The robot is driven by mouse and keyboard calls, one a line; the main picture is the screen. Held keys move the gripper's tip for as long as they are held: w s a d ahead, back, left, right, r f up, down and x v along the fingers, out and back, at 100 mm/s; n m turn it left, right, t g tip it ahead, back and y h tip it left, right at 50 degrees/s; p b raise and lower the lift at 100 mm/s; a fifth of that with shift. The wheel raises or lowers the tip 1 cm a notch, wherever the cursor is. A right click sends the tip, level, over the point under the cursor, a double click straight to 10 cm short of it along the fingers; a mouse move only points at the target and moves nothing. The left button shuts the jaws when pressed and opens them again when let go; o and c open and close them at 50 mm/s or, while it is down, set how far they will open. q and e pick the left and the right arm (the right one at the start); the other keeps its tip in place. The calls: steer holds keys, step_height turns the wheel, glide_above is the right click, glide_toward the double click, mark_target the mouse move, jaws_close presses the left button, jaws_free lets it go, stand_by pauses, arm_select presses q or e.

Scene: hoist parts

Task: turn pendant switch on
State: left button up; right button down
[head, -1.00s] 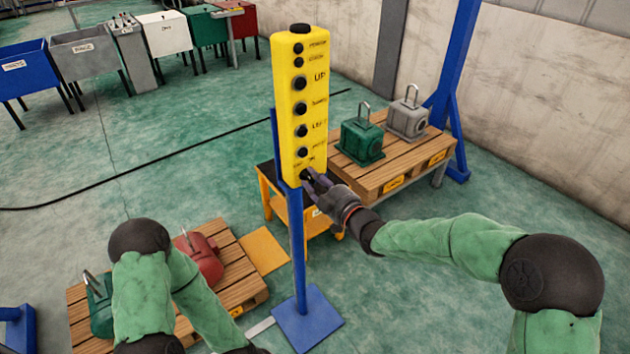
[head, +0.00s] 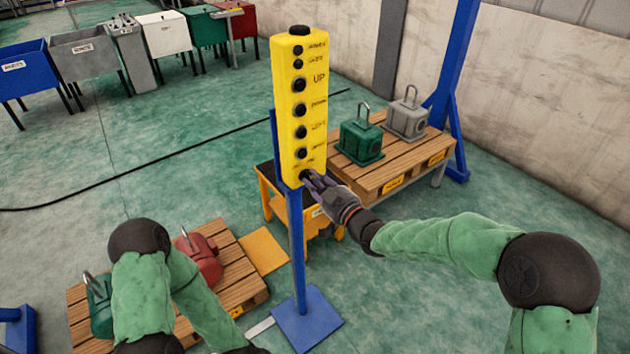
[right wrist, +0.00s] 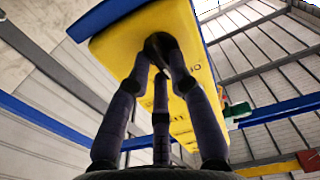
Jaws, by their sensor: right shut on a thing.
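The yellow pendant (head: 300,120) stands upright on a blue post (head: 297,250), with a column of black buttons and labels on its face. A black switch knob (head: 306,175) is at its bottom end. My right gripper (head: 314,182) is at that bottom end, its fingers shut on the knob. In the right wrist view the pendant (right wrist: 135,45) is seen from below, and the fingers (right wrist: 160,70) close around the dark knob (right wrist: 158,45), which they partly hide. I cannot tell the knob's turned position. My left arm comes in at lower left; its gripper is out of view.
Behind the post is an orange cart (head: 275,205). A pallet table (head: 395,175) with green and grey hoist parts stands at right. A pallet (head: 235,262) with red and green parts lies at lower left. Several coloured bins line the back. A cable (head: 130,165) crosses the floor.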

steer(key=shift+d+f+m+p, duration=0.1)
steer(key=shift+m+p, duration=0.35)
steer(key=shift+m, duration=1.35)
steer(key=shift+f+m+p, duration=0.1)
steer(key=shift+m+p, duration=0.3)
steer(key=shift+m, duration=1.4)
steer(key=c, duration=1.1)
jaws_free()
steer(key=shift+w, duration=0.1)
steer(key=v, duration=1.2)
